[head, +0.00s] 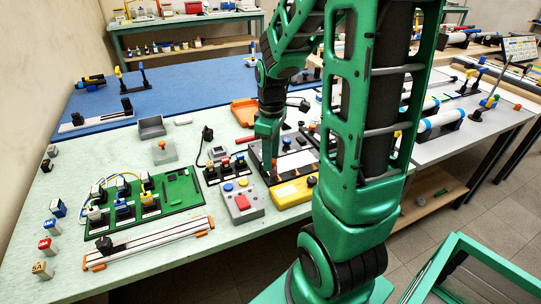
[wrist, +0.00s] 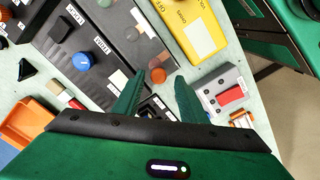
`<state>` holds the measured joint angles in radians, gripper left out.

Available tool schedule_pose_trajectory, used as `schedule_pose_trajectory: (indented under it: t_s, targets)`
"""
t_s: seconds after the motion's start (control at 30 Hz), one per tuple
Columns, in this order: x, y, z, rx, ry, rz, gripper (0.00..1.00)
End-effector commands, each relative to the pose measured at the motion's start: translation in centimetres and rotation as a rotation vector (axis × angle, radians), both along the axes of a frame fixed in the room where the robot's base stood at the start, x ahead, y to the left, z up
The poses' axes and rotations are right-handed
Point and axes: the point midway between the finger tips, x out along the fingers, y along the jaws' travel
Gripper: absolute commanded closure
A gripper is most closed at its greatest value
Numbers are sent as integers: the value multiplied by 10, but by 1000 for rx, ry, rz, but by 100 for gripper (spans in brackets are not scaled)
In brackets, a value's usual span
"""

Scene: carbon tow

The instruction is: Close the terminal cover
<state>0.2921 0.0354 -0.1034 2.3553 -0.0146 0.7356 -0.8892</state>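In the head view my gripper (head: 271,165) points down over a dark panel unit (head: 296,161). In the wrist view this panel (wrist: 110,30) carries a blue knob (wrist: 84,61) and white labels. An orange-brown knob (wrist: 158,75) lies just beyond the fingertips, by a see-through strip (wrist: 146,38) that looks like the terminal cover. Whether the cover is raised or flat, and whether a finger touches the knob, I cannot tell.
A yellow meter (head: 293,191) and a grey box with a red button (head: 241,201) stand close in front of the panel. A green circuit board (head: 150,207) and a rail (head: 150,243) lie to the left. An orange tray (head: 244,112) is behind.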

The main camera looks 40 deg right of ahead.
Motion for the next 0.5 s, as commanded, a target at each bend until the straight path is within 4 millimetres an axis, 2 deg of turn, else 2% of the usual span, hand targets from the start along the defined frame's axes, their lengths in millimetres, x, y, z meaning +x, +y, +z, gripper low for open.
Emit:
schedule_pose_trajectory:
  t_s: [0.27,0.37,0.5]
  targets:
    - [-1,-1,4,0,1,-3,62]
    - [-1,-2,15,-2,-1,-4,62]
    - [0,-2,39,-2,-2,-4,62]
